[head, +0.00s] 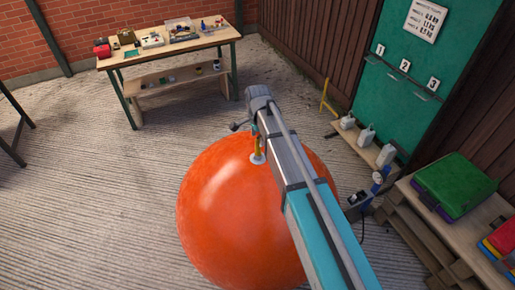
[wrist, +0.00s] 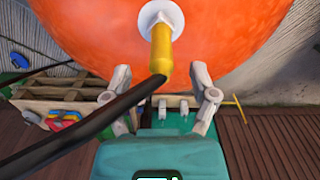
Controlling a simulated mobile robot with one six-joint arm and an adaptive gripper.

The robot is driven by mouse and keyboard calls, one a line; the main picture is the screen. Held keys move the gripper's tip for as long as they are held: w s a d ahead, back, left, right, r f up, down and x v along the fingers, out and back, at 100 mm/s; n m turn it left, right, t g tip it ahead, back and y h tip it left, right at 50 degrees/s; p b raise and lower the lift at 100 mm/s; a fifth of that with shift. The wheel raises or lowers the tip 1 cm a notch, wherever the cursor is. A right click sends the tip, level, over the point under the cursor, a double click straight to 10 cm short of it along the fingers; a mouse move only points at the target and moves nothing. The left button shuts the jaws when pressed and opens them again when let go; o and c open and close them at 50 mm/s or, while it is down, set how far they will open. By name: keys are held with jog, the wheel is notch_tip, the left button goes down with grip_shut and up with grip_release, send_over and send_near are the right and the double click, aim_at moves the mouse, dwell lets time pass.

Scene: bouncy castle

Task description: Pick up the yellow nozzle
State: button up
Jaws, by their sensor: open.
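The yellow nozzle (wrist: 161,48) stands out from a round white flange (wrist: 150,14) on a large orange ball (wrist: 90,35). In the head view the nozzle (head: 257,146) and flange (head: 257,159) show near the ball's top, beside my arm. In the wrist view my gripper (wrist: 162,77) is open, with one finger on each side of the nozzle's free end. Neither finger visibly touches it. A black hose-like strip (wrist: 95,125) runs from the lower left to the nozzle's end; I cannot tell whether they are joined. My arm hides my gripper's fingers in the head view.
A wooden workbench (head: 215,37) with tools and boxes stands at the back. At the right are a green board (head: 405,85), several pale jugs (head: 367,135) and a pallet stack with a green crate (head: 455,185). Ribbed floor left of the ball is clear.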

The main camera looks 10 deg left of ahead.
aim_at(258, 146)
jog(key=shift+f, duration=0.1)
jog(key=shift+w+f+b, duration=0.15)
jog(key=shift+f+b, duration=2.4)
jog(key=shift+b, duration=0.05)
grip_shut()
